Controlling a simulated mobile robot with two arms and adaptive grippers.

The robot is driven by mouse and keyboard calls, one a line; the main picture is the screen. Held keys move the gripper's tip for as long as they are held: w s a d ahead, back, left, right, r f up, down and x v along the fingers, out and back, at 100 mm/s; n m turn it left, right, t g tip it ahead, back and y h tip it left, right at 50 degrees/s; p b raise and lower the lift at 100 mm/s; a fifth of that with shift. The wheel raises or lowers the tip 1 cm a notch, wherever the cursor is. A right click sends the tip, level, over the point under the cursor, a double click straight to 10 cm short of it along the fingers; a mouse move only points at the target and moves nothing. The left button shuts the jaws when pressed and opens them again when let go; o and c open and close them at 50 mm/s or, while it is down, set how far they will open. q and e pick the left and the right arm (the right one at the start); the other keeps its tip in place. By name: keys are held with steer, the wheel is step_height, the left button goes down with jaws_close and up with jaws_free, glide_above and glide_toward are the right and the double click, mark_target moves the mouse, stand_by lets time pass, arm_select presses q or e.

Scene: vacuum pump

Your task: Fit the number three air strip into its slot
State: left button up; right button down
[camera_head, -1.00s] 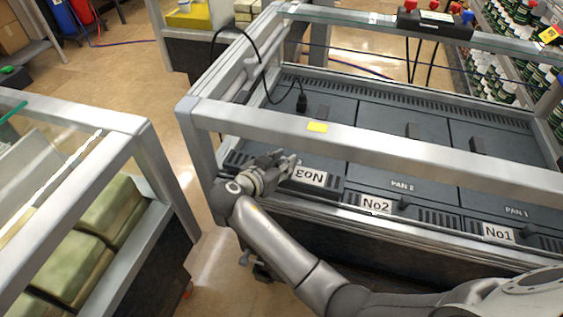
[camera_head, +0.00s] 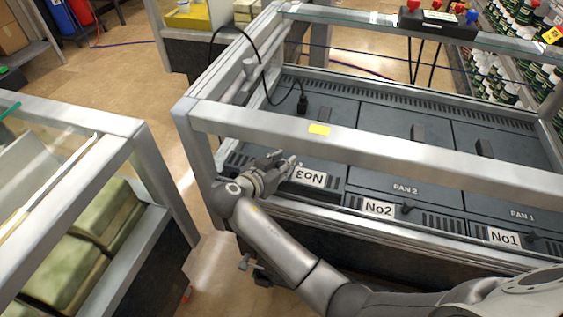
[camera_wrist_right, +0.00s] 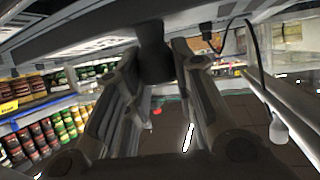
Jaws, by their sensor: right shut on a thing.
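The number three air strip (camera_head: 310,178) lies along the front left of the dark pump deck, its "No3" label reading upside down. My right gripper (camera_head: 279,166) is at the left of that label. In the right wrist view, a dark block, seemingly the strip's knob (camera_wrist_right: 154,48), sits between its two fingers (camera_wrist_right: 150,75). The strip's left end is partly hidden by the gripper. I cannot tell if the strip is fully seated. The No2 strip (camera_head: 378,208) and No1 strip (camera_head: 504,238) lie to the right, labels upright. My left gripper is not in view.
A metal frame bar (camera_head: 370,153) with a yellow tag (camera_head: 319,129) crosses above the deck. A black cable plug (camera_head: 302,106) hangs behind it. Another metal-framed cart (camera_head: 120,122) stands at the left, with a narrow floor gap between. Shelves of bottles (camera_head: 505,55) are at the back right.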

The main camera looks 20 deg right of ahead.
steer(key=shift+f+b, duration=1.2)
steer(key=shift+f, duration=0.75)
steer(key=shift+b, duration=0.45)
stand_by(0.4)
steer(key=shift+f+b, duration=0.25)
steer(key=shift+b, duration=0.05)
steer(key=shift+f, duration=0.2)
steer(key=shift+f+b, duration=0.2)
steer(key=shift+b, duration=0.2)
steer(key=shift+f, duration=0.25)
steer(key=shift+f+b, duration=0.1)
steer(key=shift+b, duration=0.25)
steer(key=shift+f+b, duration=0.3)
